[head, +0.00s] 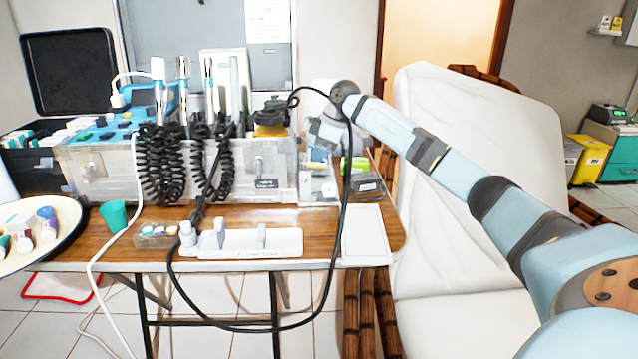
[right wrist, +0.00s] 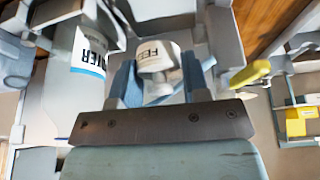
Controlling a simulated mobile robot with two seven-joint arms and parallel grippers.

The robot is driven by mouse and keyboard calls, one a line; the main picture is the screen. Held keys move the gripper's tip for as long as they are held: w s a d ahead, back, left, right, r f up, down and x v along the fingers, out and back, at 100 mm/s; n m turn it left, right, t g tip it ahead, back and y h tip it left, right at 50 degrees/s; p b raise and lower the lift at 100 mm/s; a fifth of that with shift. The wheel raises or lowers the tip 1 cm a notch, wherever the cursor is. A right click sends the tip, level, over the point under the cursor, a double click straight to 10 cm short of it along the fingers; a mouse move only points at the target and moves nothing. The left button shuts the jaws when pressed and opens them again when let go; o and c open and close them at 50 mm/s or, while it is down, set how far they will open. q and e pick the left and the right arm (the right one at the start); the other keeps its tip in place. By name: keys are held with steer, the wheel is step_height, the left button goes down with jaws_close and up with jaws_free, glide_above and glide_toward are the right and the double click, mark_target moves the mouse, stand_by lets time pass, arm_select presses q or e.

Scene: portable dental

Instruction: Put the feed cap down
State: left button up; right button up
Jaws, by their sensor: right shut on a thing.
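The feed cap (right wrist: 157,55) is a small white cap with dark lettering that starts "FEE". In the right wrist view it sits between the two blue fingers of my right gripper (right wrist: 160,76), which is shut on it. In the head view my right gripper (head: 325,132) is at the right end of the metal dental case (head: 100,168), and the cap cannot be made out there. A white bottle with a blue band and dark lettering (right wrist: 85,62) stands just left of the gripper in the right wrist view. Whether the cap touches anything beneath is hidden. My left gripper is not in view.
Coiled black hoses (head: 160,170) hang at the case front. A white holder (head: 245,243) and a flat white tray (head: 366,236) lie along the table's front edge. A black cable loops below my right wrist. A white dental chair (head: 470,150) stands to the right.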

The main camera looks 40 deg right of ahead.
mark_target(315, 183)
steer(key=shift+f, duration=0.85)
step_height(315, 183, down, 4)
steer(key=shift+f+b, duration=0.1)
steer(key=shift+b, duration=1.05)
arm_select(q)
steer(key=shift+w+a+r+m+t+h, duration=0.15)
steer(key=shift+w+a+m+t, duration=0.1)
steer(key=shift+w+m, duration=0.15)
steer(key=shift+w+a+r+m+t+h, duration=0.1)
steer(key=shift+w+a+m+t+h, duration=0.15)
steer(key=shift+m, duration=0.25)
arm_select(e)
steer(key=o, duration=0.9)
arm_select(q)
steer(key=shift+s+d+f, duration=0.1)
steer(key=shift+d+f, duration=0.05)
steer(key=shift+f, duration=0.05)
